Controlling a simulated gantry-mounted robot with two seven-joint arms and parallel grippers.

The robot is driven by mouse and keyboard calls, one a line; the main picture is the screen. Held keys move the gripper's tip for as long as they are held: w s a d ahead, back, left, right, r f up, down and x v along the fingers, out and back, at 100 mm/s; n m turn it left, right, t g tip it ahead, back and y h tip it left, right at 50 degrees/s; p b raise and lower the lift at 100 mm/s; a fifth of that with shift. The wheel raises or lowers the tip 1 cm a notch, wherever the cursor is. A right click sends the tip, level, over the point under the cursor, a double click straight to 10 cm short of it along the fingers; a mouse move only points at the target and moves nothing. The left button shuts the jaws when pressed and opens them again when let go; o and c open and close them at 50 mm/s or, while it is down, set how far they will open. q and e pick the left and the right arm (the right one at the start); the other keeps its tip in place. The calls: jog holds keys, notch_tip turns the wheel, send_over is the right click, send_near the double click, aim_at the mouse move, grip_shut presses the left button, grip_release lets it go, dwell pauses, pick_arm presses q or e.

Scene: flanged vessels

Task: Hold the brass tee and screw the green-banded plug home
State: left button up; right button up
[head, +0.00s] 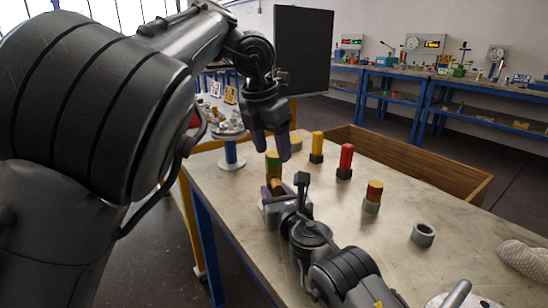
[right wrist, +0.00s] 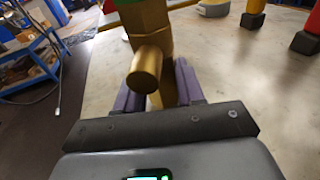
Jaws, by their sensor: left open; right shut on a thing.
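The brass tee (head: 276,187) stands upright near the table's left edge, its side branch pointing at the camera in the right wrist view (right wrist: 148,68). My right gripper (head: 273,194) is shut on the tee's lower part, with purple fingers on both sides. The green-banded plug (head: 273,161) sits upright on top of the tee. In the right wrist view only a sliver of green shows at the top edge. How deep the plug sits cannot be told. My left gripper (head: 271,152) is open, fingers pointing down, just above and beside the plug's top.
A yellow piece (head: 317,145), a red piece (head: 346,160) and a red-and-yellow piece (head: 373,194) stand to the right. A grey ring (head: 423,235) and a pale knitted item (head: 524,259) lie nearer.

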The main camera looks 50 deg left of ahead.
aim_at(273, 154)
pick_arm(q)
jog(key=shift+x, duration=1.7)
jog(key=c, duration=1.1)
jog(key=shift+m, duration=0.4)
grip_shut()
jog(key=o, duration=1.3)
grip_release()
jog(key=shift+c, duration=0.2)
jog(key=v, duration=1.2)
